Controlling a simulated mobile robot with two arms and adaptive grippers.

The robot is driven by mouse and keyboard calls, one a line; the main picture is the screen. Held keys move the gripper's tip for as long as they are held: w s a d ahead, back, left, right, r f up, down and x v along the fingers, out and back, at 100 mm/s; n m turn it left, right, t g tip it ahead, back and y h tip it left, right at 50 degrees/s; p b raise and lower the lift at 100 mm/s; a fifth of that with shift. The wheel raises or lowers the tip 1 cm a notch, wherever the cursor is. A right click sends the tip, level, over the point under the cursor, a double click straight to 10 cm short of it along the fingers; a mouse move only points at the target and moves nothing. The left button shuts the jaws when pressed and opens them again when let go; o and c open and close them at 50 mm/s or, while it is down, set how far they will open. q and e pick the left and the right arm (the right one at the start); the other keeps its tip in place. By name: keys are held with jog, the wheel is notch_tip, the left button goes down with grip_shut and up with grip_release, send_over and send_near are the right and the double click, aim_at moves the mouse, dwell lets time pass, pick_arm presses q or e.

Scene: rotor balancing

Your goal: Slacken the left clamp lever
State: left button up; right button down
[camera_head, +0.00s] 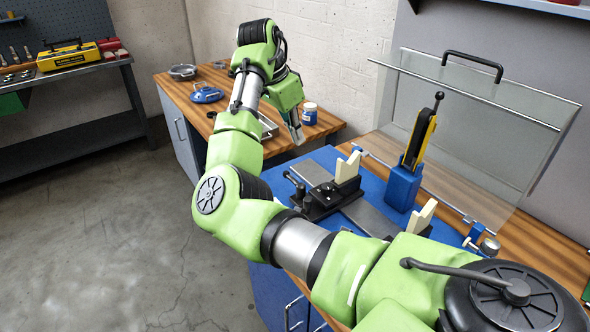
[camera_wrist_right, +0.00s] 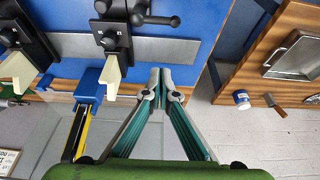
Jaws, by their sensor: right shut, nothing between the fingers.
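The left pedestal (camera_head: 330,195) is black with a cream V-shaped block on top and stands on a grey rail on the blue bench. Its black clamp lever (camera_head: 295,184) sticks out at its left side. In the right wrist view this pedestal (camera_wrist_right: 112,35) is at the top, with the ball-ended lever (camera_wrist_right: 160,19) pointing right. My right gripper (camera_head: 297,132) is beyond and left of the pedestal in the head view, apart from the lever. In the wrist view its fingertips (camera_wrist_right: 155,76) are together and hold nothing. My left gripper is out of view.
A second pedestal with a cream block (camera_head: 423,217) is partly hidden behind my right arm. A blue holder (camera_head: 403,188) with a yellow-black tool stands behind the rail. A clear guard (camera_head: 470,130) rises behind. A blue-and-white jar (camera_head: 309,114) and a tray (camera_wrist_right: 295,55) are near the gripper.

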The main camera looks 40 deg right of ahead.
jog(key=p+x, duration=0.2)
jog(key=x, duration=0.8)
jog(key=shift+s+a, duration=0.1)
jog(key=shift+w+a+f+p, duration=0.15)
jog(key=shift+a+p, duration=0.2)
jog(key=shift+a, duration=0.65)
jog(key=shift+w+a+f+p, duration=0.15)
jog(key=shift+a+p, duration=0.15)
jog(key=shift+a, duration=0.65)
jog(key=shift+s, duration=0.1)
jog(key=shift+d+f, duration=0.1)
jog(key=shift+d, duration=0.05)
